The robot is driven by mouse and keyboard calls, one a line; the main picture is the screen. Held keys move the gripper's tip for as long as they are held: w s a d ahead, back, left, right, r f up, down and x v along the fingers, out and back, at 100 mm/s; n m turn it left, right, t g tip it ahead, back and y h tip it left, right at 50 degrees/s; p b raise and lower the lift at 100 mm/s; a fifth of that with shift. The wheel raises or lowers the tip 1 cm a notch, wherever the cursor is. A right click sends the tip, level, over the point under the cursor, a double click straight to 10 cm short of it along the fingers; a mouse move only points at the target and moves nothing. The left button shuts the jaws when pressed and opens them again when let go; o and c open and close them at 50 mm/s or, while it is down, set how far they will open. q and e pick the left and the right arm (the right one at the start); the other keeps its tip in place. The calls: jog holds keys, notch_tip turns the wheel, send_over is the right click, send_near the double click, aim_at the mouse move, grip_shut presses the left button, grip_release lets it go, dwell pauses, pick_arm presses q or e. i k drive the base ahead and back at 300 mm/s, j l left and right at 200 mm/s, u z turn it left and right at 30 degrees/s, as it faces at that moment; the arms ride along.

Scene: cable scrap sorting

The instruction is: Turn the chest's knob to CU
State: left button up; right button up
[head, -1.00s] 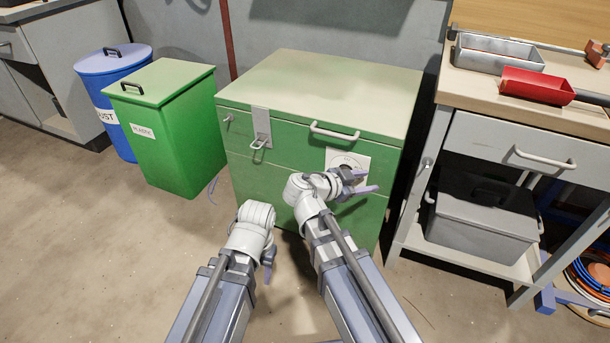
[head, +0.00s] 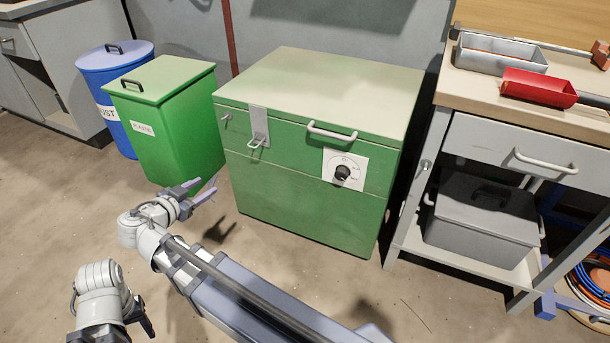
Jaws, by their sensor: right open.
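The green chest (head: 300,205) stands in the middle with its pale lid down. Its black round knob (head: 342,173) sits on a white dial plate (head: 358,161) on the upper right of the front. The dial's marks are too small to read, so I cannot tell the knob's setting. My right gripper (head: 208,185) is open and empty, left of the chest's front and well away from the knob. My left gripper (head: 128,322) is low at the left, apart from the chest; its jaws are partly hidden.
The chest has a front handle (head: 331,132) and a metal latch (head: 259,127). A green bin (head: 170,145) and a blue drum (head: 118,75) stand to its left. A workbench (head: 480,130) with a red scoop (head: 538,87) stands to its right.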

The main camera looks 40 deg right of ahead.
aim_at(341, 173)
jog(key=k+l, duration=0.3)
jog(key=l, duration=0.2)
jog(key=k+l, duration=0.35)
jog(key=l, duration=0.9)
jog(key=k+u, duration=0.05)
